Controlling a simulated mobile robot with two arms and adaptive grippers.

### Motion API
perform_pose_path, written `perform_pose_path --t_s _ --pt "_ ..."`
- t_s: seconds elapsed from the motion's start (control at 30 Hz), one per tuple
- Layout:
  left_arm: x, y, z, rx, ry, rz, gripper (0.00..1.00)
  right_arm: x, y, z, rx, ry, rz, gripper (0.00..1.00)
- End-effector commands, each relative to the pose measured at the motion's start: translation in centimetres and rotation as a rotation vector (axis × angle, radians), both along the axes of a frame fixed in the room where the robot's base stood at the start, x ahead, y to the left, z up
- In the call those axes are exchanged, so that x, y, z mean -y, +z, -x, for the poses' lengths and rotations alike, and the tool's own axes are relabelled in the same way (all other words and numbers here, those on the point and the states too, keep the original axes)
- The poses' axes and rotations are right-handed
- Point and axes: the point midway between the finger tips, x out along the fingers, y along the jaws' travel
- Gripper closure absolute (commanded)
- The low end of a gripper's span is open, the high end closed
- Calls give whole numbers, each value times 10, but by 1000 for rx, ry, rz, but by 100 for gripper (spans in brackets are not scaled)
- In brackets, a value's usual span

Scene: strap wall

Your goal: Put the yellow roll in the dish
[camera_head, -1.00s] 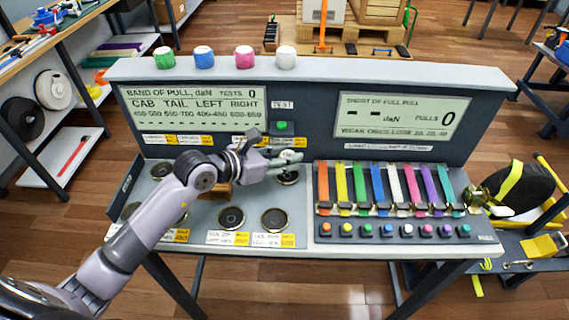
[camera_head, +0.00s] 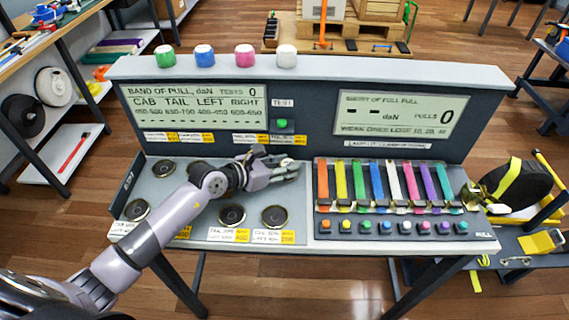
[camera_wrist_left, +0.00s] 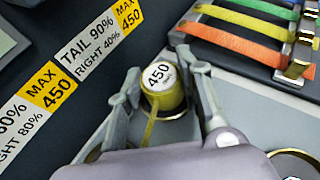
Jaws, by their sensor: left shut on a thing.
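The yellow roll (camera_wrist_left: 160,88) has a white top marked 450 and stands between the fingers of my left gripper (camera_wrist_left: 163,97) in the wrist view. A yellow tail hangs from it. In the head view the left gripper (camera_head: 291,169) is shut on the roll, whose pale top (camera_head: 287,163) shows at the back of the grey panel. Part of a round dish rim (camera_wrist_left: 178,113) shows close around the roll's lower end. Whether the roll touches the dish floor is hidden. My right gripper is not in view.
Other dark dishes (camera_head: 232,215) lie on the panel, with another (camera_wrist_left: 294,163) near the gripper. Coloured straps (camera_head: 378,182) stand just to the right. Green, blue, pink and white rolls (camera_head: 245,56) sit on the upright board's top ledge.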

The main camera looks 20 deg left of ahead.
Motion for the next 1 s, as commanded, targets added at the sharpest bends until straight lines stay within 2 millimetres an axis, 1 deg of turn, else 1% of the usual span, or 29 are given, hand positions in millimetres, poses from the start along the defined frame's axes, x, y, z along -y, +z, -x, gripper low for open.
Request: perform_pose_path --t_s 0.07,0.1,0.37,0.4,0.63,0.73,0.8,0.87,1.0 --pt "0 -3 0 0 0 0 95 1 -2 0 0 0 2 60" --pt "0 -3 0 0 0 0 66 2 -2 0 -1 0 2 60" --pt "0 -2 0 -1 0 -1 48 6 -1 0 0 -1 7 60" --pt "0 -2 0 -1 0 -1 47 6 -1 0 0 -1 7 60" --pt "0 -2 0 0 0 0 47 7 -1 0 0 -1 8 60" --pt "0 2 0 0 0 0 47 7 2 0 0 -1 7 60" --pt "-4 1 5 -1 1 -2 47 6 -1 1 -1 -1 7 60" --pt "-9 5 12 0 0 -3 47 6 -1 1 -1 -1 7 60" --pt "-24 14 35 -2 0 -5 47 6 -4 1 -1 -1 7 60"
